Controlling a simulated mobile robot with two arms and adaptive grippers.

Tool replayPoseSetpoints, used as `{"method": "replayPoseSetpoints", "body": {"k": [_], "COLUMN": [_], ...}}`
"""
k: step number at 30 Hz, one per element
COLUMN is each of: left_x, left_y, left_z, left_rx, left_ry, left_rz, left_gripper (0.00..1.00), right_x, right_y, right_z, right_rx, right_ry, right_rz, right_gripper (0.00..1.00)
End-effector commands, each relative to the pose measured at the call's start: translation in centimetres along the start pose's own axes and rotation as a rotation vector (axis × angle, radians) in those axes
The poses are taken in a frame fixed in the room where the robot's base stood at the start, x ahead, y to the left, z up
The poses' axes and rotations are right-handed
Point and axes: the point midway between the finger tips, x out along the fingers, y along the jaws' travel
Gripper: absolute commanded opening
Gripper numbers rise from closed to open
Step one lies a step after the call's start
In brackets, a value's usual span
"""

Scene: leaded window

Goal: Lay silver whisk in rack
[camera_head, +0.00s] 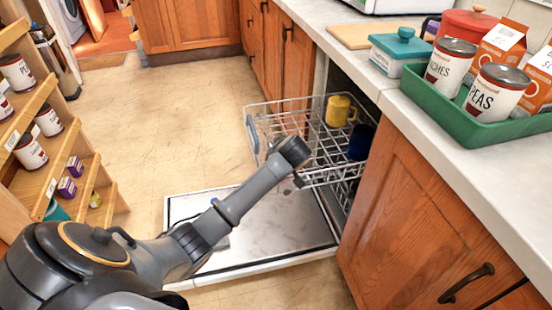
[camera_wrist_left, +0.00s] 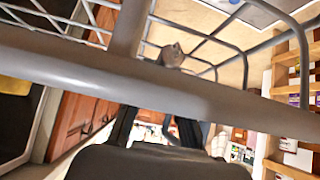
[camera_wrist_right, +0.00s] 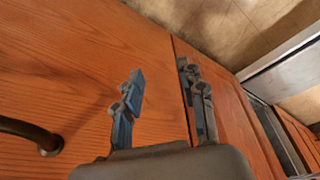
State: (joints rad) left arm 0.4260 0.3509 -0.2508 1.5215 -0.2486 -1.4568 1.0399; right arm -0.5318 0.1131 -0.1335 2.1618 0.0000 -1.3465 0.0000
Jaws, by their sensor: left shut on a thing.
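The dishwasher rack (camera_head: 262,121), a light wire basket, is pulled out above the lowered dishwasher door. My left arm reaches down to its front right part in the head view. In the left wrist view a thick grey rail of the rack (camera_wrist_left: 200,90) crosses close in front of my left gripper (camera_wrist_left: 155,128), whose fingers show partly behind it. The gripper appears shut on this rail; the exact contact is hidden. My right gripper (camera_wrist_right: 163,95) is open and empty in front of a wooden cabinet door. I cannot make out the silver whisk in any view.
A yellow mug (camera_head: 338,110) and a dark blue mug (camera_head: 360,143) stand in the rack. The lowered dishwasher door (camera_head: 285,236) lies beneath. A green tray (camera_head: 460,122) with cans and cartons is on the counter. Shelves (camera_head: 62,165) with cans stand left; floor between is clear.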

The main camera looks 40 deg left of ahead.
Motion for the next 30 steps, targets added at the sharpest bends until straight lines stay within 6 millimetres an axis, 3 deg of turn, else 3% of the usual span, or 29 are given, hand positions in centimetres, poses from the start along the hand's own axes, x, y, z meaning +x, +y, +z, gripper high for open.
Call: {"method": "replayPoseSetpoints", "body": {"k": [11,12,15,27,30], "left_x": [0.2,0.2,0.2,-0.5,-1.8], "left_y": [0.0,0.0,0.0,0.1,0.2], "left_z": [0.3,0.3,0.3,0.0,0.0], "left_rx": [0.000,0.000,0.000,0.000,0.000], "left_ry": [-0.001,-0.001,-0.001,0.000,-0.001], "left_rz": [0.000,0.000,0.000,0.003,0.005], "left_gripper": [0.00,0.24,0.41,0.41,0.41], "right_x": [-0.2,-0.2,-0.2,-0.3,1.4], "right_y": [0.0,0.0,0.0,0.0,-0.1], "right_z": [0.0,0.0,0.0,-0.1,0.5], "right_rx": [0.000,0.000,0.000,0.001,-0.002], "right_ry": [-0.001,-0.001,-0.001,0.003,-0.013], "right_rz": [0.001,0.001,0.001,0.001,-0.003], "right_gripper": [0.40,0.40,0.40,0.40,0.40]}}
